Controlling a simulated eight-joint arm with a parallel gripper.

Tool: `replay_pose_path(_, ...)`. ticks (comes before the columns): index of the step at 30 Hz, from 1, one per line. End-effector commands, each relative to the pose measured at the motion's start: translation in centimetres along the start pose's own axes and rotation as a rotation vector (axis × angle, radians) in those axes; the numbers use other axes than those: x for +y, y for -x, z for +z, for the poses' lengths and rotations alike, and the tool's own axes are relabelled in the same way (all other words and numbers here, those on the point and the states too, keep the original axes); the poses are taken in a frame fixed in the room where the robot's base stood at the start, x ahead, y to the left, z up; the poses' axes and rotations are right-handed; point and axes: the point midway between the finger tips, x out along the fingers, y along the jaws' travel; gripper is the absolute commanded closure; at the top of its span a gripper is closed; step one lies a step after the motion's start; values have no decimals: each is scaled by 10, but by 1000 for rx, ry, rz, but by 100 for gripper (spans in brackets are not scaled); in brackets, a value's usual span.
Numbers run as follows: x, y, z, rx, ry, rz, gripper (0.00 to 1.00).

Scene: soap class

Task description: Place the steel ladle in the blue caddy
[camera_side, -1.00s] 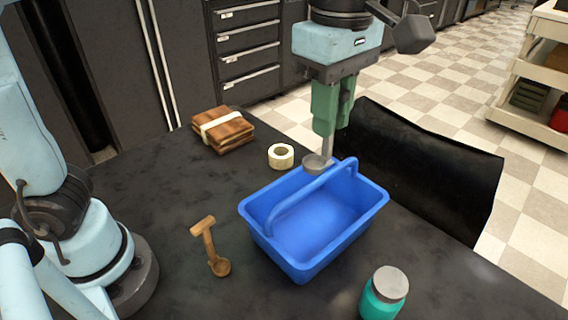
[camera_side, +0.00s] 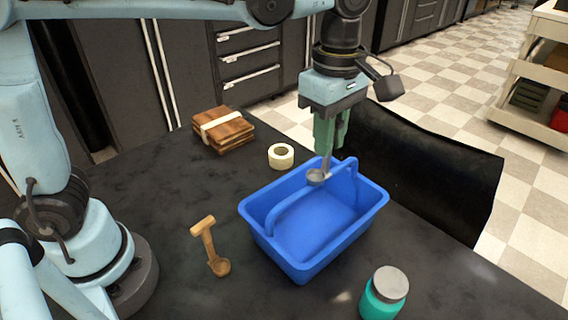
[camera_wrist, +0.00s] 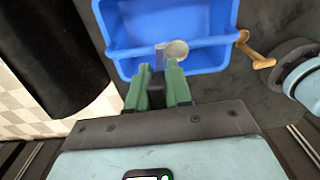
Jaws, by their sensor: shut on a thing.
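The steel ladle (camera_side: 317,176) is held upright, bowl down, in my gripper (camera_side: 325,147). Its bowl is at the rear rim of the blue caddy (camera_side: 262,235), close to the back end of the caddy's arched handle. In the wrist view the ladle's bowl (camera_wrist: 177,50) shows over the blue caddy (camera_wrist: 205,62), just past the green fingers of my gripper (camera_wrist: 158,72). The fingers are shut on the ladle's handle. I cannot tell whether the bowl touches the caddy. The caddy's floor looks empty.
A wooden scoop (camera_side: 209,246) lies left of the caddy. A teal jar (camera_side: 384,294) stands at front right. A tape roll (camera_side: 281,156) and strapped wooden boards (camera_side: 223,130) lie behind. A black chair (camera_side: 425,175) is beyond the table's right edge.

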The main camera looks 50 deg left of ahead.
Motion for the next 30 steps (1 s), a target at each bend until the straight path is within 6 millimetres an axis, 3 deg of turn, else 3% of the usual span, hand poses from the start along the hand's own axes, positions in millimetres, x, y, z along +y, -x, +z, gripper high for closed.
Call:
replay_pose_path(6, 0, -3, 0, 0, 0, 0, 100)
replay_pose_path(7, 0, -3, 0, 0, 0, 0, 76)
replay_pose_path(11, 0, -2, 0, 0, 0, 0, 57)
replay_pose_path(23, 0, 3, 0, 0, 0, 0, 55)
replay_pose_path(30, 0, 34, 0, 0, 0, 0, 55)
